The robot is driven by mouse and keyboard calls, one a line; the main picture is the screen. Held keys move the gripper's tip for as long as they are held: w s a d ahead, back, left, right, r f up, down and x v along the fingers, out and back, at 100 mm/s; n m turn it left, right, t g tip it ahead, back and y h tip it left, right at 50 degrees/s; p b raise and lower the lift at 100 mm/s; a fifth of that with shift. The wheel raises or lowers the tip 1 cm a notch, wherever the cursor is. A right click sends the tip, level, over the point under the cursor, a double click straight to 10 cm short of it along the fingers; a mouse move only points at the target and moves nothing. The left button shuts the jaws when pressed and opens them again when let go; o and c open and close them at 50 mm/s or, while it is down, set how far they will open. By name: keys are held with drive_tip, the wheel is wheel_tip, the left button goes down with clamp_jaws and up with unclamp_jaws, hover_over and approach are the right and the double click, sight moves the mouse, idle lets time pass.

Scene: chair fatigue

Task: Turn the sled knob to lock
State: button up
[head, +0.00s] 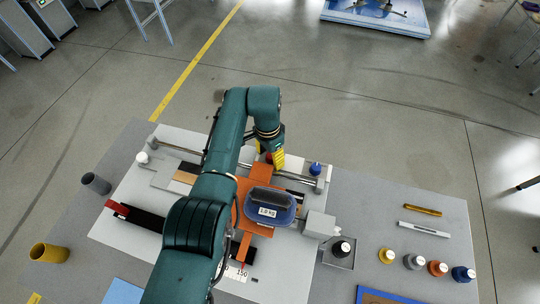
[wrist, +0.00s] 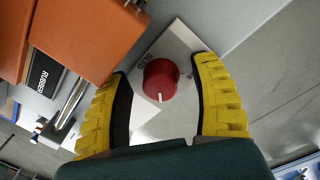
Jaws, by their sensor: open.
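The sled knob (wrist: 161,80) is a round red knob with a white pointer line, on a light plate printed "SLED" in the wrist view. The pointer faces the bottom of that view. My gripper (wrist: 163,85) is open, with one yellow finger on each side of the knob and a visible gap on both sides. In the head view my gripper (head: 277,158) reaches down at the back of the orange sled (head: 257,181). Only a sliver of the knob (head: 268,157) shows there, mostly hidden by my arm. Any lock marking is not readable.
A grey block (head: 319,224) and several colored weights, including an orange one (head: 438,268), stand to the right.

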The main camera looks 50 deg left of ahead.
sight(268, 154)
wheel_tip(268, 154, up, 12)
drive_tip(key=shift+a, duration=0.45)
drive_tip(key=shift+f, duration=0.1)
drive_tip(key=w+d+f+m+p, duration=0.2)
drive_tip(key=w+d+p, duration=0.15)
drive_tip(key=d, duration=0.85)
drive_tip(key=w+d+r+m+t+p, duration=0.1)
drive_tip(key=w+d+r+t+p, duration=0.1)
drive_tip(key=d+r+t, duration=0.3)
drive_tip(key=w+d+r+m+y+p, duration=0.1)
drive_tip(key=w+d+r+p, duration=0.2)
drive_tip(key=d, duration=0.5)
drive_tip(key=w+d+r+m+t+p, duration=0.1)
drive_tip(key=w+d+r+t+p, duration=0.15)
drive_tip(key=d+r, duration=0.3)
drive_tip(key=s+d+r+n+t, duration=0.1)
drive_tip(key=s+d+r+t, duration=0.25)
drive_tip(key=r, duration=0.45)
drive_tip(key=s+d+r+n+t, duration=0.1)
drive_tip(key=s+d+r+t, duration=0.25)
drive_tip(key=r, duration=0.55)
drive_tip(key=s+r+n+t, duration=0.1)
drive_tip(key=s+r+t, duration=0.3)
drive_tip(key=r, duration=0.4)
drive_tip(key=s+r+n+t, duration=0.2)
drive_tip(key=s+r+t, duration=0.1)
drive_tip(key=r, duration=0.5)
drive_tip(key=shift+s+t+h, duration=0.3)
drive_tip(key=shift+s+t, duration=0.05)
drive_tip(key=shift+s, duration=0.5)
